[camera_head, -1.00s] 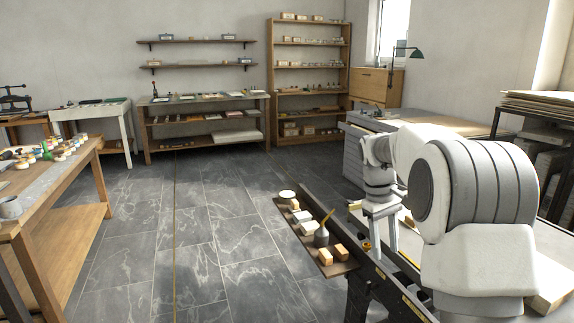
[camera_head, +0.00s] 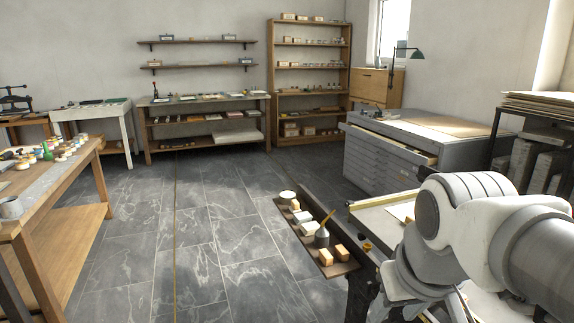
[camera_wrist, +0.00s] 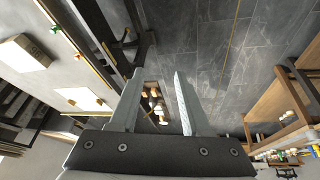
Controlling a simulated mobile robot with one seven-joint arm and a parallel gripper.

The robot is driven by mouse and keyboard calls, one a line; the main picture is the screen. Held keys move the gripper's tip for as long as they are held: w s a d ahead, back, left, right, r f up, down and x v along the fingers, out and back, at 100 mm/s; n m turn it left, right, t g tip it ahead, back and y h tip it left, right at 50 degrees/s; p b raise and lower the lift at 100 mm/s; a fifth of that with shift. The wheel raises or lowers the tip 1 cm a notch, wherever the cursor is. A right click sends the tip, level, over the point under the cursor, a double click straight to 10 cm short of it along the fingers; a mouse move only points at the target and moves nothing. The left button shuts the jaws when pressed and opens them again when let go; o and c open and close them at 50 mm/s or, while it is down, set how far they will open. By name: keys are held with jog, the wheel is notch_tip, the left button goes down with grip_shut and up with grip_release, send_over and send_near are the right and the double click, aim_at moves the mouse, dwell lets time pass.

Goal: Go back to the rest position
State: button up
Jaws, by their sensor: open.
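My gripper (camera_wrist: 158,76) shows in the wrist view with its two grey fingers apart and nothing between them. It points down over the floor and the edge of the press bench, and no object touches it. In the head view my arm is folded at the lower right, and the gripper end is mostly hidden low in the frame.
A press bed with a pale top (camera_head: 385,222) lies beside the shelf, partly behind my arm. A grey flat-file cabinet (camera_head: 380,165) stands behind it. A wooden table (camera_head: 80,165) with ink jars is at left. The tiled floor (camera_head: 200,230) between is clear.

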jog(key=s+a+f+t, duration=0.1)
jog(key=s+f, duration=0.1)
jog(key=s, duration=0.3)
notch_tip(320, 180, up, 16)
jog(key=p, duration=1.6)
jog(key=shift+w+f+m, duration=0.15)
jog(key=shift+w+m, duration=0.25)
jog(key=shift+d, duration=0.2)
